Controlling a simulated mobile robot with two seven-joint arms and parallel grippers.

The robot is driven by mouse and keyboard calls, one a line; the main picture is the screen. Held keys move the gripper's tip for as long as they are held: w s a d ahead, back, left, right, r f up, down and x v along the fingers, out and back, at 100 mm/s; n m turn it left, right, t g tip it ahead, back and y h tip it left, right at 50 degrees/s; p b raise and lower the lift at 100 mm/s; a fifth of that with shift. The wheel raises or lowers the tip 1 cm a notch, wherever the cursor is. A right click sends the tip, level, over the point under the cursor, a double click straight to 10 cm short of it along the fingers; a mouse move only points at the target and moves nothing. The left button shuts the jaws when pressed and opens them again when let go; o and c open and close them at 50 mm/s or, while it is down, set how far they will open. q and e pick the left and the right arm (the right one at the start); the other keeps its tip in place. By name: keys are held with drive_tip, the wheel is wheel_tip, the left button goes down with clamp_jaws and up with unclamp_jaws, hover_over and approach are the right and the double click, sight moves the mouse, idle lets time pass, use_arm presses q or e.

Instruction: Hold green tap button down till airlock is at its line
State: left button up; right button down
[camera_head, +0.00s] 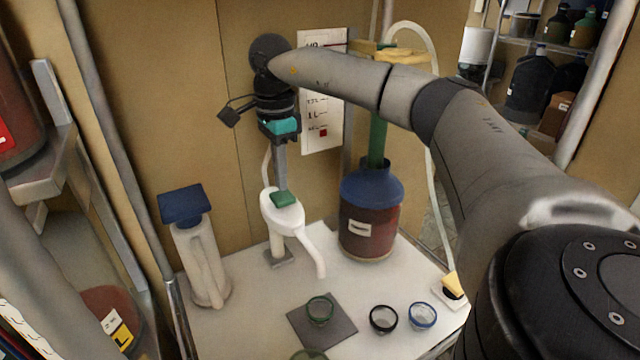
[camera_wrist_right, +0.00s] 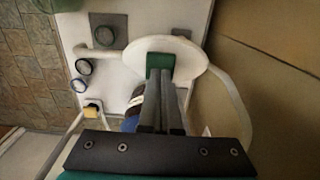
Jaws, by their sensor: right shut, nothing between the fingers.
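The white tap (camera_head: 287,219) stands on the white table with its green button (camera_head: 284,199) on top and its spout bending down to the right. My right gripper (camera_head: 281,187) points down, shut and empty, with its fingertips at the button. In the right wrist view the fingertips (camera_wrist_right: 160,74) overlap the green button (camera_wrist_right: 158,58); whether it is pressed in I cannot tell. The green-rimmed airlock (camera_head: 320,310) stands on a dark grey mat (camera_head: 340,333), near below the spout's end. Its fill level and line are too small to read. My left gripper is not in view.
A black-rimmed cup (camera_head: 383,319) and a blue-rimmed cup (camera_head: 422,315) stand right of the mat. A blue-topped dark red bucket (camera_head: 368,225) stands behind. A white jug-like container with a blue top (camera_head: 205,262) stands left of the tap. A yellow plug (camera_head: 453,285) lies at the right edge.

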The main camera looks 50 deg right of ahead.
drive_tip(key=shift+f, duration=0.1)
drive_tip(key=shift+f+b, duration=0.55)
drive_tip(key=shift+f, duration=0.55)
idle(1.8)
idle(1.2)
wheel_tip(320, 180, up, 6)
drive_tip(key=p, duration=0.6)
drive_tip(key=shift+r, duration=0.1)
